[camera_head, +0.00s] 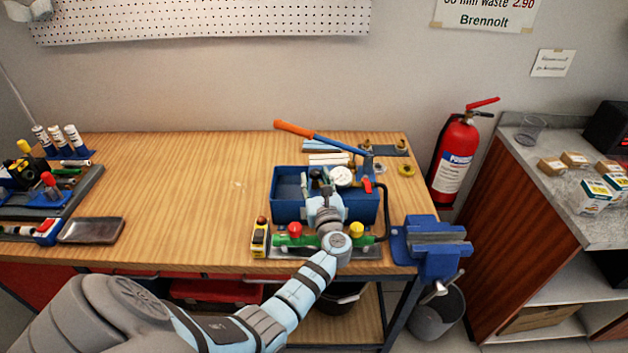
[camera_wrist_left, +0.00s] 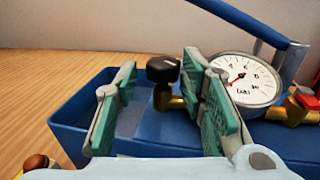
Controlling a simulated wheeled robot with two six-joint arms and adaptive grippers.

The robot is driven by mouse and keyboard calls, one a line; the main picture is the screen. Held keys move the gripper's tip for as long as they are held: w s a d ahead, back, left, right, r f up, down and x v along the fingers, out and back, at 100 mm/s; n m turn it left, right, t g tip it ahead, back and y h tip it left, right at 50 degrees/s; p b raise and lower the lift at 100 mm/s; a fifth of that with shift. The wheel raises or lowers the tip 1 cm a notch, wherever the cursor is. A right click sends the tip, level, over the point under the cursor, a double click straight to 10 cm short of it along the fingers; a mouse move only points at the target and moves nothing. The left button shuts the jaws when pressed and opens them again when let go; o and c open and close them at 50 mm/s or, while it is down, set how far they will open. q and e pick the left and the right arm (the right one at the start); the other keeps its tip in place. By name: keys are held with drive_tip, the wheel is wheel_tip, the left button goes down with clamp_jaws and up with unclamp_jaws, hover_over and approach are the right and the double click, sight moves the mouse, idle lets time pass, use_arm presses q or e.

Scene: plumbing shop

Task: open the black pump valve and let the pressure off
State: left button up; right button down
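The pump is a blue open-topped box (camera_head: 290,209) on the workbench, with a long lever in blue and orange (camera_head: 297,131). The black valve knob (camera_wrist_left: 163,69) sits on a brass fitting (camera_wrist_left: 176,103). The pressure gauge (camera_wrist_left: 243,80) is to its right, its red needle pointing to the lower left; it also shows in the head view (camera_head: 342,176). My left gripper (camera_head: 322,187) is over the box. In the left wrist view its green-padded fingers are apart, one on each side of the knob, with visible gaps. My right gripper is not in view.
A red-handled brass valve (camera_wrist_left: 298,103) is right of the gauge. A blue vise (camera_head: 432,248) is at the bench's right corner. The bench middle (camera_head: 190,190) is clear.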

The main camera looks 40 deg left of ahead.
use_arm(q)
drive_tip(key=shift+w, duration=0.1)
drive_tip(key=v, duration=0.8)
drive_tip(key=shift+a, duration=0.1)
drive_tip(key=shift+c, duration=0.2)
